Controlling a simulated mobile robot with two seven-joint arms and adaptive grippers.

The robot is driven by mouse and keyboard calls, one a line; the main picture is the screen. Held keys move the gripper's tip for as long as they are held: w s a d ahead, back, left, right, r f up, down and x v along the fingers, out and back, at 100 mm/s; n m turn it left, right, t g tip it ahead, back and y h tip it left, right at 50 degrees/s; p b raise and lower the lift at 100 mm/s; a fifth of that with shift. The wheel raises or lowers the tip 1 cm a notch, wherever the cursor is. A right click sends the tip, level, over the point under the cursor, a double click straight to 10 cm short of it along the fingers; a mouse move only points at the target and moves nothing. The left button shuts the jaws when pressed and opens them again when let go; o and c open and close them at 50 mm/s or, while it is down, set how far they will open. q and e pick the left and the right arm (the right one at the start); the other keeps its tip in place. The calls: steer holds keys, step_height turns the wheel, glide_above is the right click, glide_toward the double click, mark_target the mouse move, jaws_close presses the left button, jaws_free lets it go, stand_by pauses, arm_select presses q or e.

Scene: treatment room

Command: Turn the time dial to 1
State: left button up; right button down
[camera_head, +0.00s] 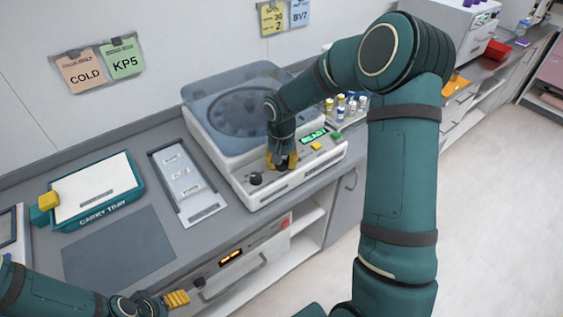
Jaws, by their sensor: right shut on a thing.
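A black dial (255,178) sits at the left of the panel. My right gripper (281,163), with yellow fingers, points down at the panel just right of that dial. It is shut on a second dial, mostly hidden by the fingers; its setting and label cannot be read. My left gripper (177,298) is at the lower left, in front of the counter, away from the centrifuge; its fingers are too small to judge.
A teal carry tray (97,203) with a white top, a dark mat (119,249) and a grey holder with cards (186,182) lie left of the centrifuge. Several small vials (341,107) stand behind its right side. Below the counter is a drawer unit with an orange display (231,257).

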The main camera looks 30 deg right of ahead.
steer(key=n, duration=0.4)
steer(key=n+p, duration=0.1)
steer(key=n, duration=0.3)
steer(key=n+p, duration=0.1)
steer(key=n, duration=0.3)
steer(key=shift+n, duration=0.3)
steer(key=shift+n+p, duration=0.35)
steer(key=shift+n, duration=1.25)
steer(key=shift+f+n, duration=0.1)
steer(key=shift+n, duration=0.2)
steer(key=c, duration=0.6)
jaws_free()
steer(key=shift+r, duration=0.2)
